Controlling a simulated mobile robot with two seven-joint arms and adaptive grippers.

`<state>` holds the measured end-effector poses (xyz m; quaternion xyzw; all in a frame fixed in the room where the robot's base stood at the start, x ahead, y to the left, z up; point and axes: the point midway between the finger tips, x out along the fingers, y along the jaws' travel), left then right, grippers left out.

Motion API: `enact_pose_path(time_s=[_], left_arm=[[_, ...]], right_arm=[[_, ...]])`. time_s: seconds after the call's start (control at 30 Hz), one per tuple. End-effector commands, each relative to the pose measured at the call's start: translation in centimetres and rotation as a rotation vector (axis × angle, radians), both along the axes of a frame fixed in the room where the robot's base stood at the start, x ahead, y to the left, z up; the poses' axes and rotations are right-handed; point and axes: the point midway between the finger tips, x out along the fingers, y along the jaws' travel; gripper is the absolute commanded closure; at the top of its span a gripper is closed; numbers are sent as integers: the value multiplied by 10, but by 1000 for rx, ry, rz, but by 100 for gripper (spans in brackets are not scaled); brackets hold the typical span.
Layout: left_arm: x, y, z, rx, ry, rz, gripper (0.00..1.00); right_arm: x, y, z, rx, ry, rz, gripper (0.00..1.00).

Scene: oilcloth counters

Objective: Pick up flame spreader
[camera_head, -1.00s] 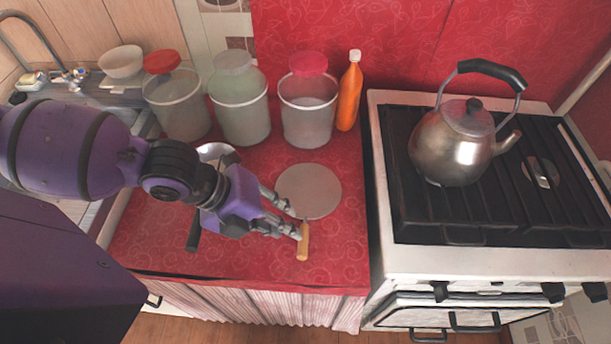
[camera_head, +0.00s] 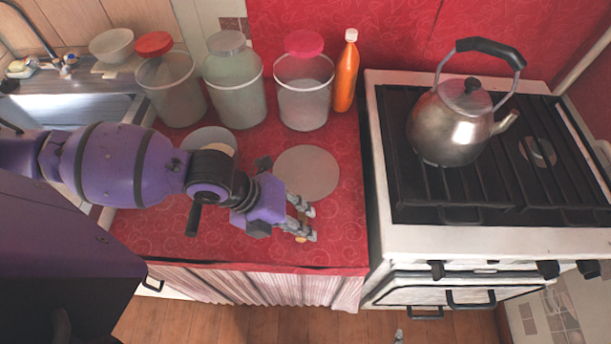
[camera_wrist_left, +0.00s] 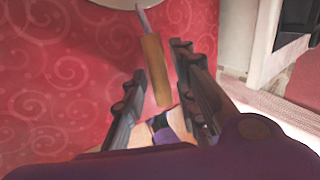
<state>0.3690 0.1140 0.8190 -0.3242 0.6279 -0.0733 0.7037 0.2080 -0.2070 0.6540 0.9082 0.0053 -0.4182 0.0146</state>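The flame spreader (camera_head: 307,173) is a flat, round, grey disc with a wooden handle, lying on the red counter. My left gripper (camera_head: 310,224) is over its handle and hides most of it in the head view. In the left wrist view the wooden handle (camera_wrist_left: 155,70) lies between the two open fingers of the left gripper (camera_wrist_left: 159,60); no firm grip shows. Part of the disc (camera_wrist_left: 120,3) shows at the top edge there. A small grey piece at the bottom edge of the head view may be my right gripper; its state is unclear.
Jars with red and grey lids (camera_head: 232,90) and an orange bottle (camera_head: 346,72) stand behind the disc. A bowl (camera_head: 212,139) is partly behind my left arm. The stove (camera_head: 440,238) with a metal kettle (camera_head: 449,130) is at right. The counter's front edge is close.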

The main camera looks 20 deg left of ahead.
Motion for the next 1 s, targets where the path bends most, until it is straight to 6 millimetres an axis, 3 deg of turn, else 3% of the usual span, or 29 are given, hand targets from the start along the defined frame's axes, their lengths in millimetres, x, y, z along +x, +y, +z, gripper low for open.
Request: enact_pose_path(time_s=[0.17,0.4,0.77,1.0], left_arm=[[0,0,0,1,0,1,74],[0,0,0,0,0,0,100],[1,0,1,0,-2,0,100],[2,0,17,0,-5,-1,100]], right_arm=[[3,1,1,0,-5,2,60],[0,0,0,-1,0,1,60],[-9,-3,-2,-5,15,0,60],[-8,-3,-1,-5,13,0,60]])
